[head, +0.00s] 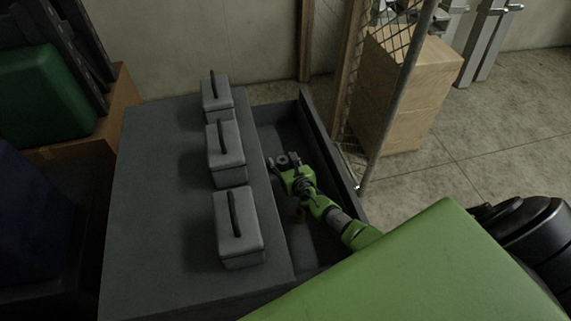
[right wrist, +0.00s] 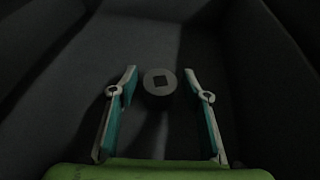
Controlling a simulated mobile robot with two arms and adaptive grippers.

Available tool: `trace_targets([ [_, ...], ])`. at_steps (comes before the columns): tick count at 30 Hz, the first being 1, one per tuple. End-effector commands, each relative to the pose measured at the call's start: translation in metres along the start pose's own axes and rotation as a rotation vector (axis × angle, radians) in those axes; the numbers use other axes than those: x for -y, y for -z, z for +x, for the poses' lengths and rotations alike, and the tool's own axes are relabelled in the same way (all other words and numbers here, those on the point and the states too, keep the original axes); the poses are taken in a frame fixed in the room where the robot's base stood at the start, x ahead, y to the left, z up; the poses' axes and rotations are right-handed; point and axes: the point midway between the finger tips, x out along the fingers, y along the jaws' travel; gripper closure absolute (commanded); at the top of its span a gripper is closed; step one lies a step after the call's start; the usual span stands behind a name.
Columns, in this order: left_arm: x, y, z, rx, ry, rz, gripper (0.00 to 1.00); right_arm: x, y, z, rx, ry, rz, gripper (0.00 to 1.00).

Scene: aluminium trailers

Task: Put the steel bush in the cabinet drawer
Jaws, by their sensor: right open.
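The steel bush (right wrist: 149,84) is a short grey cylinder with a dark square hole in its top. In the right wrist view it stands upright, apparently on the drawer floor. It also shows small in the head view (head: 283,160). The cabinet drawer (head: 327,143) is pulled open on the right side of the grey cabinet (head: 150,190). My right gripper (head: 282,164) reaches down into the drawer. Its fingers are open in the right wrist view (right wrist: 159,72), one on each side of the bush, with a gap on both sides. My left gripper is not in view.
Three grey boxes with dark handles (head: 216,92) (head: 226,154) (head: 238,228) stand in a row on the cabinet top, beside the drawer. A metal post (head: 392,110) with wire mesh and a wooden block (head: 408,85) stand beyond the drawer's outer wall.

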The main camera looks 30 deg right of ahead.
Motion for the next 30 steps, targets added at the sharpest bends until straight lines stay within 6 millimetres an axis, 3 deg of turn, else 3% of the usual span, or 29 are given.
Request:
trace_targets([
  [5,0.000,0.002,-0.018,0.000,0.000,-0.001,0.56,-0.001,-0.005,-0.021,-0.003,-0.001,-0.001,0.56],
  [12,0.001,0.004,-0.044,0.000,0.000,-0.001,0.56,0.000,-0.005,-0.072,-0.003,-0.001,0.001,0.56],
  [18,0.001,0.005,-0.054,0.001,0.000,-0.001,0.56,0.000,-0.003,-0.106,-0.002,0.000,-0.001,0.56],
  [23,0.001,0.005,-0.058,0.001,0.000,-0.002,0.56,0.000,-0.003,-0.119,-0.001,0.000,0.001,0.56],
  [30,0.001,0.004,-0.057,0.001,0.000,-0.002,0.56,0.000,-0.002,-0.121,0.000,0.000,0.000,0.56],
])
